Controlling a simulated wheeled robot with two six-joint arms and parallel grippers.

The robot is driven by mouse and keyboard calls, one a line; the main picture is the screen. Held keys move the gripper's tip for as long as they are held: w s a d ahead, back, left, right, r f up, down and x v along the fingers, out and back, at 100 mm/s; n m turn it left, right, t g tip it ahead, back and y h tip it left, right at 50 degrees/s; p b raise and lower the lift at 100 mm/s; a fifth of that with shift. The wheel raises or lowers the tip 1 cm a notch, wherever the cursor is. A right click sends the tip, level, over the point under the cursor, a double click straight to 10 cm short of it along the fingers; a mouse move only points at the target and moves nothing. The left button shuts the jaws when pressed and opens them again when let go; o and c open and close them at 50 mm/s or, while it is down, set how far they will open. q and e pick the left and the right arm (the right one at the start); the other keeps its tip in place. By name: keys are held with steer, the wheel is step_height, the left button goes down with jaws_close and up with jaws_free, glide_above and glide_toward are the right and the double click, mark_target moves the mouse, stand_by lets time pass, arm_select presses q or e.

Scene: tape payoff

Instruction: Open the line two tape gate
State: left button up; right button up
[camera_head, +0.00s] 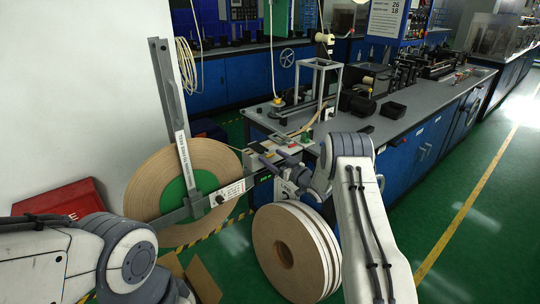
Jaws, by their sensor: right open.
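A long grey bar (168,85) with a handle and a white label strip stands nearly upright, leaning slightly left, in front of a big tan tape reel (150,186) with a green hub. It looks like the tape gate, but its label is too small to read surely. Its lower end meets a grey horizontal arm (180,214) that crosses the reel towards the bench. My right gripper (264,160) is open, just right of that arm's white-labelled end, at the bench corner; I cannot tell whether it touches anything. My left arm is at lower left; its gripper is out of view.
Several tan tape rolls (290,252) stand on the floor below my right wrist. A grey-topped blue bench (415,125) with equipment fills the right. A red box (62,198) and an open cardboard box (200,280) lie left. Green floor is clear at right.

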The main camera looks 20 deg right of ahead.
steer(key=shift+x, duration=0.95)
jaws_close()
steer(key=shift+r, duration=0.1)
